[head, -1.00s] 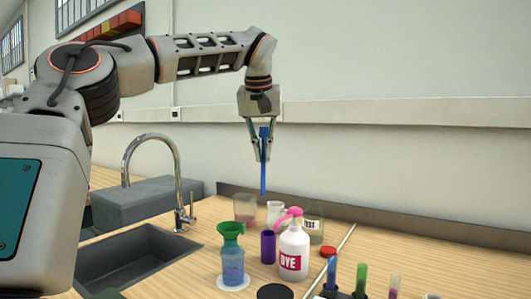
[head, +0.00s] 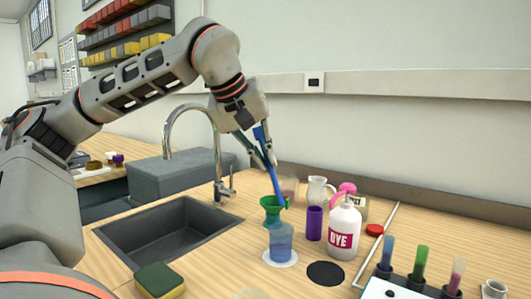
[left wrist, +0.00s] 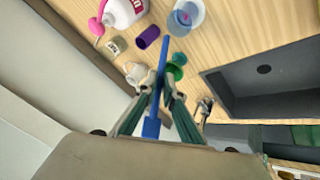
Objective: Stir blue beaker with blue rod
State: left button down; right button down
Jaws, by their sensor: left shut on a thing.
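My left gripper (head: 267,158) is shut on the blue rod (head: 278,190) and points down above the counter. The rod tilts, its lower end down and to the right in the head view. It also shows between the fingers in the left wrist view (left wrist: 162,57). The blue beaker (head: 281,243) stands upright on a white disc (head: 268,260), below the rod's lower end in the head view. In the left wrist view the beaker (left wrist: 184,17) lies a little beyond the rod's end, and the two look apart. My right gripper is not in view.
A purple cup (head: 314,224), a white DYE bottle (head: 344,232) and a black disc (head: 325,273) are to the right. A tube rack (head: 400,287) is at front right. The sink (head: 165,235) is left, with a curved faucet (head: 217,150).

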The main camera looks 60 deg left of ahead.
pick_arm(q)
notch_tip(320, 180, down, 12)
jog(key=p, duration=0.1)
jog(key=shift+f, duration=0.2)
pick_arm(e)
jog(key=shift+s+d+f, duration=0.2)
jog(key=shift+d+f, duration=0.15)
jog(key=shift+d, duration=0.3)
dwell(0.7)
pick_arm(q)
jog(key=shift+d, duration=0.1)
